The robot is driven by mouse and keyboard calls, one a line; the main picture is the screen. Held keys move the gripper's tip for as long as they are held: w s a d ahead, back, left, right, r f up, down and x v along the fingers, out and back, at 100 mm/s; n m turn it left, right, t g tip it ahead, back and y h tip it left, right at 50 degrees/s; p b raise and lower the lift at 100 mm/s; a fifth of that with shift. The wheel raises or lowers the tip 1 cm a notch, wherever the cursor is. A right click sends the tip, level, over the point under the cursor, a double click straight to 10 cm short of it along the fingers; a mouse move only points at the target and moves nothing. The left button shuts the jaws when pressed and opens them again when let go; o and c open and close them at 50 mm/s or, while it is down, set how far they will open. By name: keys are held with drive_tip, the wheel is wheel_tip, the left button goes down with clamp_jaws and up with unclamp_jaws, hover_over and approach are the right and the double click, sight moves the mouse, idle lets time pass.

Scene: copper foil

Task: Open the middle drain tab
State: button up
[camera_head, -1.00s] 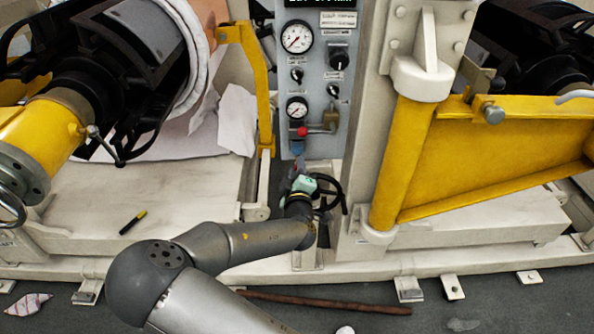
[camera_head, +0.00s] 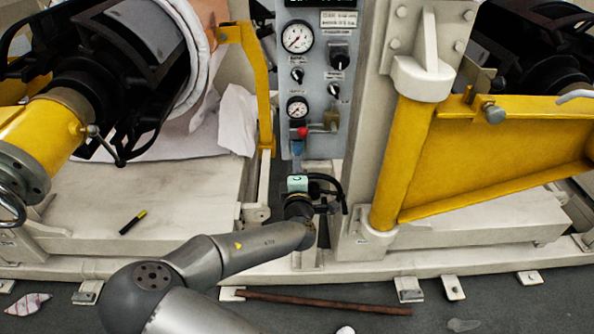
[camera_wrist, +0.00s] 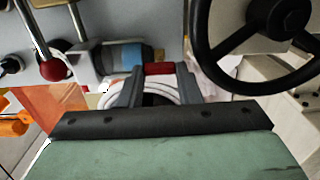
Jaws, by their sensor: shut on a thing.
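In the wrist view, a small red piece (camera_wrist: 159,69), which looks like the drain tab, lies between the two grey fingertips of my gripper (camera_wrist: 158,72). The fingers are closed on it from both sides. A blue cylinder (camera_wrist: 124,56) with a grey collar sits right beside it, to the left. In the head view, my gripper (camera_head: 298,184) is just below the control panel (camera_head: 318,75), under the blue cylinder (camera_head: 298,149). The fingertips and the red piece cannot be made out there.
A black handwheel (camera_wrist: 265,30) is close on the right in the wrist view. A lever with a red ball (camera_wrist: 53,69) is on the left. In the head view, a yellow frame (camera_head: 500,155) stands to the right and a rusty rod (camera_head: 320,302) lies on the floor.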

drive_tip(key=o, duration=1)
drive_tip(key=shift+s+d+p, duration=0.2)
drive_tip(key=shift+s+p, duration=1.3)
drive_tip(key=shift+s, duration=1.4)
drive_tip(key=shift+s+d+p, duration=0.25)
drive_tip(key=shift+s+p, duration=1.3)
drive_tip(key=shift+s, duration=1.35)
drive_tip(key=shift+s+d+p, duration=0.2)
drive_tip(key=shift+s+p, duration=1.3)
drive_tip(key=shift+s, duration=1.4)
